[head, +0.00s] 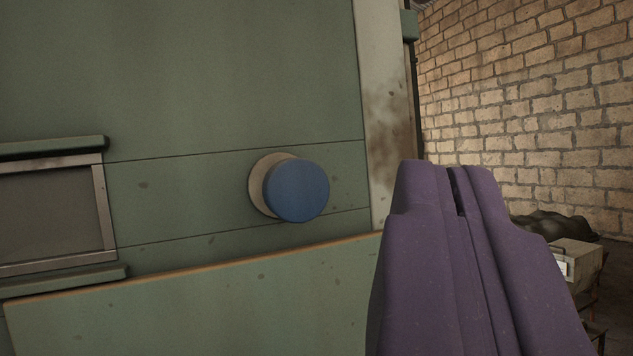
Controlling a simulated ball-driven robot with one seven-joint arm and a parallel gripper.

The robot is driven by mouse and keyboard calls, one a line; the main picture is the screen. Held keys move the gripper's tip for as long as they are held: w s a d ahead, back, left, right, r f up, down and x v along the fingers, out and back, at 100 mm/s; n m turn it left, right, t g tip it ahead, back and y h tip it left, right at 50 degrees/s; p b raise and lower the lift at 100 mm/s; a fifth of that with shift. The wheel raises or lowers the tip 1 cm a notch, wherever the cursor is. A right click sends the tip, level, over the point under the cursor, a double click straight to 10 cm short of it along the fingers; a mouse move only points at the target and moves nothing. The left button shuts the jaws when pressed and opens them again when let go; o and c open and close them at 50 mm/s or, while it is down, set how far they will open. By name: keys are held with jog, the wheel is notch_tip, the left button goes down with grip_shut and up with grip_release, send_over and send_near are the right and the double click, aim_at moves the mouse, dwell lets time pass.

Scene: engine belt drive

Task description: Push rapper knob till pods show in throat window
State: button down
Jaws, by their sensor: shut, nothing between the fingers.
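The rapper knob (297,191) is a round blue cap on a pale collar, standing out from the green machine panel (200,70). The throat window (48,215) is at the left, a metal-framed rectangle cut off by the picture edge. Its pane looks plain dull grey-green, and no pods show in it. My gripper (455,185) is purple and shut, with nothing between its fingers. It is to the right of the knob and a little lower in the picture, apart from it.
A sloping green board (200,295) with a tan top edge crosses below the knob and window. Green ledges (55,146) run above and below the window. A pale post (385,90) edges the panel. Behind at right are a brick wall (540,90) and a beige box (577,262).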

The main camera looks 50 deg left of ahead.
aim_at(306, 211)
jog(key=shift+d, duration=0.1)
dwell(0.3)
jog(key=shift+w+a+p, duration=0.6)
jog(key=shift+a+p, duration=0.7)
jog(key=shift+a, duration=0.05)
jog(key=shift+w+a+p, duration=0.55)
jog(key=shift+a+p, duration=0.75)
jog(key=shift+a, duration=0.1)
jog(key=shift+w+a+p, duration=0.6)
jog(key=shift+a+p, duration=0.7)
jog(key=shift+a, duration=0.05)
jog(key=shift+w+a, duration=0.15)
jog(key=shift+a, duration=0.25)
